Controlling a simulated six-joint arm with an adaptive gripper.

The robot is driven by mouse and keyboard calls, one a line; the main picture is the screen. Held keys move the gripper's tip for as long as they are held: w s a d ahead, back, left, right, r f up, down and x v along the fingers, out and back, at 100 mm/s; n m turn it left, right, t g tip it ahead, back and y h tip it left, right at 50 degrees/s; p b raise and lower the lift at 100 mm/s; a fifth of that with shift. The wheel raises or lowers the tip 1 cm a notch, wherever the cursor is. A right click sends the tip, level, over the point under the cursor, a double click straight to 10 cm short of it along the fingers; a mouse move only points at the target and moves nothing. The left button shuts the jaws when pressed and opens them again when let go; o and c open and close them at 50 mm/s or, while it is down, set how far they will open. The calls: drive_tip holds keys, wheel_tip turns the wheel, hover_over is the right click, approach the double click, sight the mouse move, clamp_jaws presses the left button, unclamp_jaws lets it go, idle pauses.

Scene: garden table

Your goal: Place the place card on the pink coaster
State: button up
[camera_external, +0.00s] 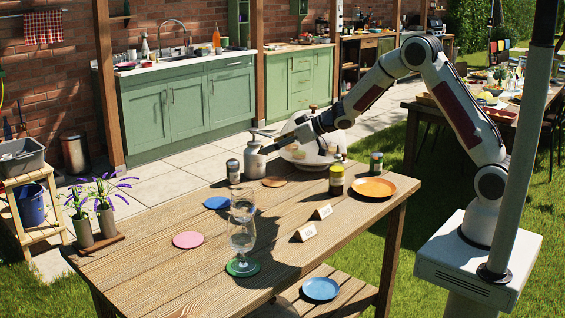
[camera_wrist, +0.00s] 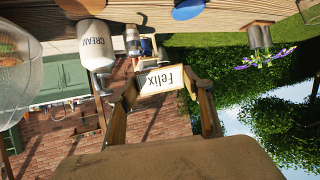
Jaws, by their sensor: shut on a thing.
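A white place card reading "Felix" (camera_wrist: 160,78) sits between the two fingers of my gripper (camera_wrist: 162,92) in the wrist view, its lettering upside down. My gripper is shut on it. In the external view my gripper (camera_external: 272,146) is above the far edge of the table, next to the white cream container; the held card cannot be clearly made out there. The pink coaster (camera_external: 188,240) lies flat and bare on the table's left part, well to the left and front of my gripper. It cannot be seen in the wrist view.
A blue coaster (camera_external: 216,202) and glasses on a green coaster (camera_external: 243,268) lie near the pink one. Two other place cards (camera_external: 322,212) stand mid-table. Potted lavender (camera_external: 105,218) is at left.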

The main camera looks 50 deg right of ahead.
drive_tip(key=w+a+n+g+y, duration=0.25)
drive_tip(key=w+a, duration=0.25)
drive_tip(key=a, duration=0.6)
drive_tip(key=n+g+y, duration=0.5)
drive_tip(key=n+g, duration=0.1)
drive_tip(key=n, duration=0.2)
hover_over(197, 231)
wheel_tip(197, 231, down, 6)
drive_tip(key=shift+a+f, duration=0.15)
drive_tip(key=shift+f, duration=0.1)
drive_tip(key=shift+f+h, duration=0.1)
drive_tip(key=shift+h, duration=0.15)
drive_tip(key=shift+f, duration=3)
drive_tip(key=shift+f, duration=0.1)
drive_tip(key=shift+f, duration=1.8)
